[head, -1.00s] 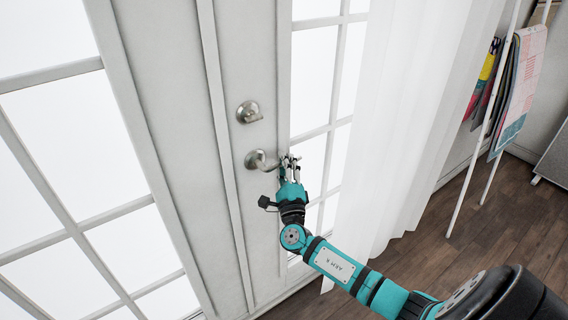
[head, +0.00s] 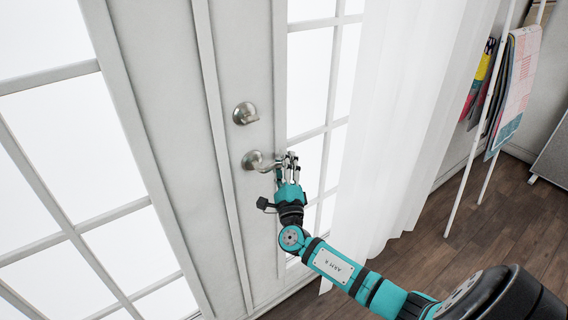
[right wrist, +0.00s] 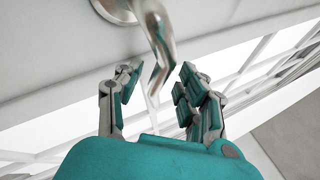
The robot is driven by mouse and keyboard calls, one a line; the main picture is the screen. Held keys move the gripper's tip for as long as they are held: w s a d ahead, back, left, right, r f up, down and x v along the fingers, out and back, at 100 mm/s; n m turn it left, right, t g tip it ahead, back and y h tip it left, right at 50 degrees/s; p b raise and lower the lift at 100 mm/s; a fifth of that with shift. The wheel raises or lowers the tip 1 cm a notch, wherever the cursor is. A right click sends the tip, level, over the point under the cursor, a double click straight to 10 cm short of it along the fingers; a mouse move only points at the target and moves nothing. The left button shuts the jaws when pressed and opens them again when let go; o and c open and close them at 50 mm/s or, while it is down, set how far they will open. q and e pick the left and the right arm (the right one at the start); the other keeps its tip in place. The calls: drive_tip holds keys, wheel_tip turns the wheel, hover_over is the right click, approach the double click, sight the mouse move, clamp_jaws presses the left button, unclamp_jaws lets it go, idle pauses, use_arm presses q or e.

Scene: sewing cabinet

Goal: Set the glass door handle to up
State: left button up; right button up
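The glass door handle (head: 257,161) is a metal lever on the white door, below a round lock knob (head: 246,113). The lever points right, roughly level, towards my right gripper (head: 287,160). In the right wrist view the lever (right wrist: 158,42) comes down from its round base, and its bent end reaches between the fingertips of my right gripper (right wrist: 155,85). The fingers stand apart on either side of the lever, with gaps visible, so the gripper is open around its end. My left gripper is in neither view.
The white door frame and glass panes (head: 60,140) fill the left. A sheer white curtain (head: 395,130) hangs right of the door. A white rack with hanging cloths (head: 517,85) stands farther right on the wooden floor (head: 500,230).

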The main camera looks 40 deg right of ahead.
drive_tip(key=v, duration=1.2)
drive_tip(key=shift+d, duration=0.1)
drive_tip(key=s+d+f+m+g+y, duration=0.1)
drive_tip(key=s+f+m+g, duration=0.2)
drive_tip(key=f, duration=0.7)
drive_tip(key=d+f+m+g+y, duration=0.15)
drive_tip(key=f+m+g, duration=0.3)
drive_tip(key=f, duration=0.55)
drive_tip(key=s+a+f+m+g+y+p, duration=0.1)
drive_tip(key=s+f+m+g, duration=0.1)
drive_tip(key=s+f+m, duration=0.45)
drive_tip(key=s+f+m+g+y, duration=0.1)
drive_tip(key=s+f+m+g, duration=0.25)
drive_tip(key=f, duration=0.65)
drive_tip(key=s+a+f+m+g+y, duration=0.1)
drive_tip(key=s+a+f+m+g, duration=0.1)
drive_tip(key=s+a+f+m, duration=0.2)
drive_tip(key=s+a+f+m+g+y, duration=0.2)
drive_tip(key=s+a+f+m, duration=0.2)
drive_tip(key=s+m, duration=0.7)
drive_tip(key=s+a+f+m+g+y, duration=0.1)
drive_tip(key=s+a+f+m, duration=0.3)
drive_tip(key=s, duration=1)
wheel_tip(320, 180, down, 4)
drive_tip(key=m+y+p, duration=0.1)
drive_tip(key=m, duration=0.3)
drive_tip(key=shift+s+a+r+g, duration=0.2)
drive_tip(key=shift+s+a+g, duration=0.05)
drive_tip(key=shift+s+g, duration=0.15)
drive_tip(key=shift+y, duration=0.25)
